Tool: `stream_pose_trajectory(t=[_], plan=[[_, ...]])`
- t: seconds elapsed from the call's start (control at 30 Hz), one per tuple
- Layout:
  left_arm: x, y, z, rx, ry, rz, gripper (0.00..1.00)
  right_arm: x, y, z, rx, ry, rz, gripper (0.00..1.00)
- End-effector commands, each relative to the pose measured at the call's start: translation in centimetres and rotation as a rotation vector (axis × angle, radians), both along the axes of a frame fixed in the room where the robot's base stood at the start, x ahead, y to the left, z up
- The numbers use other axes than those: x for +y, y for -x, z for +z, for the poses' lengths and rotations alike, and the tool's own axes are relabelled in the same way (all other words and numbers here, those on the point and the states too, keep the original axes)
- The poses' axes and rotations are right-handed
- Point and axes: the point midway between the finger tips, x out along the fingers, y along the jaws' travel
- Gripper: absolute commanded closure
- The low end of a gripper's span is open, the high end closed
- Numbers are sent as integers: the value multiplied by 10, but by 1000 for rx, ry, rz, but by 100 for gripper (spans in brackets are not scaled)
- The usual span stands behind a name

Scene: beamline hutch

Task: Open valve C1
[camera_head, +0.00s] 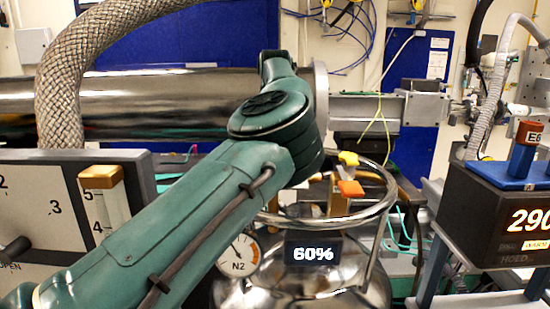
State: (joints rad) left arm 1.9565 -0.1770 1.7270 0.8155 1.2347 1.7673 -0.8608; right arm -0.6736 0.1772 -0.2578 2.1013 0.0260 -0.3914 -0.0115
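No label reading C1 can be read, so I cannot tell which valve is C1. A yellow handle (348,158) and an orange handle (351,188) sit on brass fittings (338,204) atop a silver dewar (300,290), inside its ring. A panel (40,225) at the left has a numbered dial, a black lever (14,250) and the word OPEN. Beside the dial is a brass-capped scale (103,200). My green arm crosses from the lower left to the centre, in front of the dewar and panel edge. Neither gripper shows.
The dewar carries an N2 gauge (238,254) and a display (313,252) reading 60%. A black controller box (500,215) showing 290 stands at the right with a red-topped blue piece (524,150). A large metal pipe (150,100) and braided hose (62,85) lie behind my arm.

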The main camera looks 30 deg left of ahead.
Motion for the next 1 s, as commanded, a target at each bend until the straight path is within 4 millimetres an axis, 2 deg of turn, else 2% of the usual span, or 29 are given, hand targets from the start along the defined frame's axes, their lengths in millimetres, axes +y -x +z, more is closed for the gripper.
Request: stream_pose_trajectory(t=[0.23, 0.8, 1.0], plan=[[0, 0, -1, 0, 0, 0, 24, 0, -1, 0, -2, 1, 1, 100], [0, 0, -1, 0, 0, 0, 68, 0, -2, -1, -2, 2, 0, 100], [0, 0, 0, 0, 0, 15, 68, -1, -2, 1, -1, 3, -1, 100]])
